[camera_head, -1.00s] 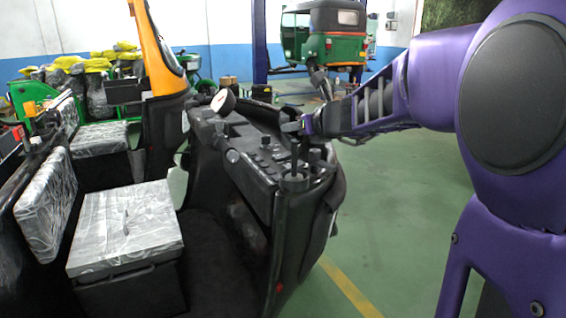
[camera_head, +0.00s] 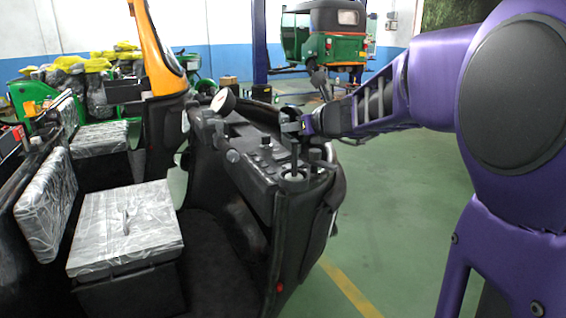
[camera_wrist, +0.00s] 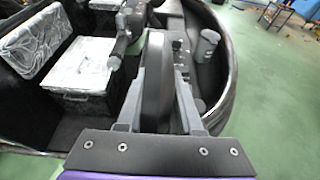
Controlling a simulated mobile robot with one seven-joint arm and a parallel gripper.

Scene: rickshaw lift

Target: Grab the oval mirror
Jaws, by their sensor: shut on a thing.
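The oval mirror (camera_wrist: 153,82) shows in the wrist view as a dark, rounded shape seen nearly edge-on. It stands between the two grey fingers of my gripper (camera_wrist: 160,72). In the head view, my gripper (camera_head: 291,124) is at the front right of the open three-wheeler, above its dashboard (camera_head: 262,165). A dark curved edge shows just above the fingers there, and a thin stalk (camera_head: 294,155) runs down below them to the dashboard corner. My gripper is shut on the mirror. The mirror's face is hidden in both views.
A round disc (camera_head: 223,101) and handlebar parts stand left of my gripper. Plastic-wrapped seats (camera_head: 125,228) fill the cabin at left. An orange pillar (camera_head: 160,55) rises behind. A green vehicle (camera_head: 325,40) stands at the back. Green floor (camera_head: 400,220) is clear at right.

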